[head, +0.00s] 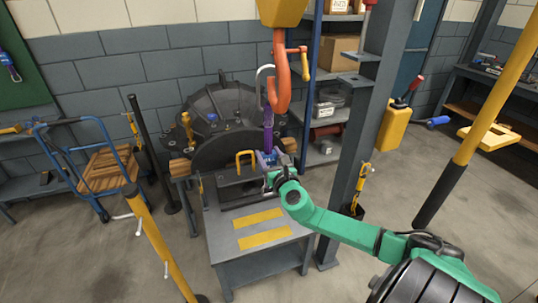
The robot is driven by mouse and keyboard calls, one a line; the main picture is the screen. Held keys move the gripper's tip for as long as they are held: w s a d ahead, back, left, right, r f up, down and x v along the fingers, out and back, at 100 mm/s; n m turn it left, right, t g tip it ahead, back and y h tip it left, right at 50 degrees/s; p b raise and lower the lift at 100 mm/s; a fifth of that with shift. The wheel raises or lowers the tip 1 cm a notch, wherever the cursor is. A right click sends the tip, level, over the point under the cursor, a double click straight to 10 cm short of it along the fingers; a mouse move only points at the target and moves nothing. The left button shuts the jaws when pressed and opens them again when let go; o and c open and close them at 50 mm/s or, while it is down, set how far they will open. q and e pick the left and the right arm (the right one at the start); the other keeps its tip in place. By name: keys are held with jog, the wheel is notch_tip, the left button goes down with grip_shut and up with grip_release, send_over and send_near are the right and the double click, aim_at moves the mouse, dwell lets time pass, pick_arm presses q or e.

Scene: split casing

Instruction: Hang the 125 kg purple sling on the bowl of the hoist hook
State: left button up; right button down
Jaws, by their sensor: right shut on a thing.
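The orange hoist hook (280,88) hangs from a yellow block (282,10) above the bench. The purple sling (268,137) stands upright just below and left of the hook's bowl. Its upper end is close to the bowl; I cannot tell whether they touch. My right gripper (270,160) is shut on the sling's lower part, above the back of the bench. The fingers are small and partly hidden by the wrist. My left gripper is not in view. A second purple item (10,66) hangs on the green board at far left; its label is unreadable.
The grey bench (228,222) has two yellow strips. The dark round casing (215,145) stands behind it. A grey column (365,125) rises close to the right of the hook. Yellow posts (160,245) stand at left and right. A blue trolley (70,155) is at left.

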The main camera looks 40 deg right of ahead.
jog(key=shift+p+v, duration=0.75)
jog(key=shift+v, duration=1.95)
jog(key=shift+f, duration=0.15)
jog(key=shift+w, duration=0.1)
jog(key=shift+s+a+f+b, duration=0.1)
jog(key=shift+s+f+b, duration=0.15)
jog(key=shift+f+b, duration=0.4)
jog(key=shift+s+a+f+b, duration=0.1)
jog(key=shift+s+f+b, duration=0.2)
jog(key=shift+f, duration=0.7)
notch_tip(320, 180, down, 3)
jog(key=shift+r+b, duration=0.25)
jog(key=shift+b, duration=0.95)
jog(key=shift+s, duration=0.1)
